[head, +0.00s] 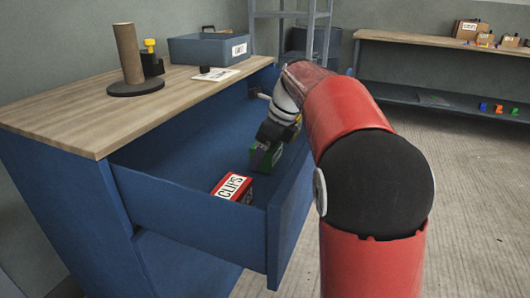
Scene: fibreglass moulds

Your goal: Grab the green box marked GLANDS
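The green box (266,161) is inside the open blue drawer (195,207), and its upper part is hidden by my gripper. I cannot read its label from here. My gripper (268,145) reaches down into the drawer right at the green box. The fingertips are too small and too covered to tell whether they are open or shut on it. A red box marked CLIPS (233,188) lies in the drawer, nearer the front left and apart from the green box.
The wooden cabinet top (75,113) carries a cardboard tube on a dark stand (128,55), a blue bin (209,49) and a paper sheet (215,74). The drawer's walls surround both boxes. A shelf bench (440,41) with small items stands at the back right.

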